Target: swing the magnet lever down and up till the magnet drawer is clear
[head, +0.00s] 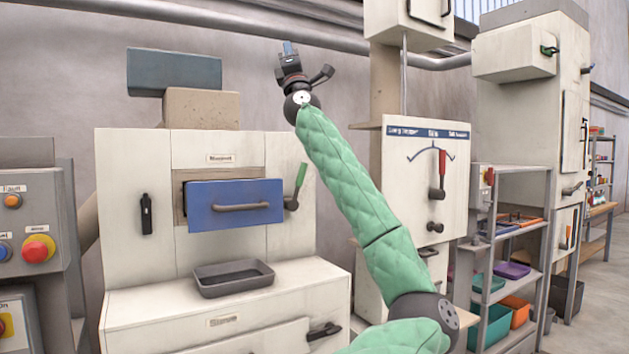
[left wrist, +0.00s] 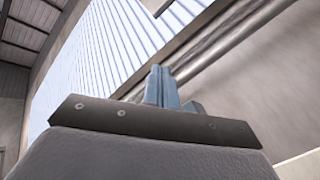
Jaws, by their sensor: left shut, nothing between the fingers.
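The magnet drawer (head: 235,203) has a blue front with a grey-brown handle. It sits in the opening under the "Magnet" label and its front stands out from the cabinet. The drawer's inside is hidden. The magnet lever (head: 299,182) is at the right of the drawer, its green grip pointing up and tilted slightly right. My left gripper (head: 287,47) is well above the lever, apart from it, pointing up, shut and empty. Its closed fingers also show in the left wrist view (left wrist: 163,86). My right gripper is not in view.
A dark tray (head: 233,278) rests on the ledge below the drawer. A black handle (head: 146,213) is on the cabinet's left. A panel with a red-handled lever (head: 441,175) stands to the right, partly behind my arm. A pipe (head: 240,28) runs along the wall near my gripper.

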